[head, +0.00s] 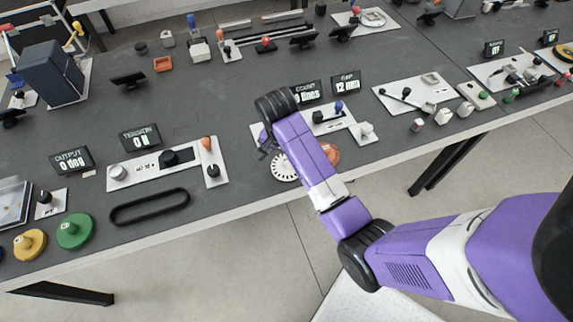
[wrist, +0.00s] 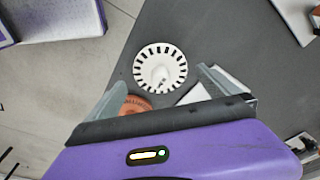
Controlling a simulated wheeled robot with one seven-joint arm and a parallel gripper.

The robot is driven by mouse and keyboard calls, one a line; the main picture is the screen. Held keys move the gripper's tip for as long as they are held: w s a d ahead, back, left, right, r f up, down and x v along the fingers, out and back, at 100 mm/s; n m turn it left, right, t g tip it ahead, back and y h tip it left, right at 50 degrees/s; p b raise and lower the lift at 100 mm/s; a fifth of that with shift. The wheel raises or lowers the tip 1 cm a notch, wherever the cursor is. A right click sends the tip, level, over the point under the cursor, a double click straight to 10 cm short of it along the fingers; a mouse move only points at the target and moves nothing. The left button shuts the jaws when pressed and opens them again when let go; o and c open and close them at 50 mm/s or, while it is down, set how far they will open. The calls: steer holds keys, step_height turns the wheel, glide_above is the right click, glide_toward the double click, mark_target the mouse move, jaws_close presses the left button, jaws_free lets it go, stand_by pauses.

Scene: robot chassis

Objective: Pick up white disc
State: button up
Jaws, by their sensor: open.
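The white disc (head: 282,170) has dark slots around its rim and lies near the table's front edge, partly behind my arm in the head view. In the wrist view the whole white disc (wrist: 160,68) shows, with a raised pale hub. My gripper (wrist: 157,88) is open and empty; its two grey fingers are spread wide above the table, with the disc ahead between their lines and apart from them. In the head view my gripper is mostly hidden by my arm.
A reddish-brown round piece (wrist: 136,104) lies beside the disc, near the left finger. A white plate with switches (head: 330,118) stands behind my arm. A black oval belt (head: 150,207) and a white control panel (head: 150,165) lie to the left. The table edge is close.

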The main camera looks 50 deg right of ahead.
steer(key=f, duration=0.2)
steer(key=d+f, duration=0.1)
steer(key=f, duration=0.1)
steer(key=shift+w+d, duration=0.1)
steer(key=shift+d, duration=0.05)
steer(key=shift+c, duration=0.4)
steer(key=c, duration=1.1)
steer(key=shift+r+p, duration=0.2)
steer(key=shift+p, duration=0.15)
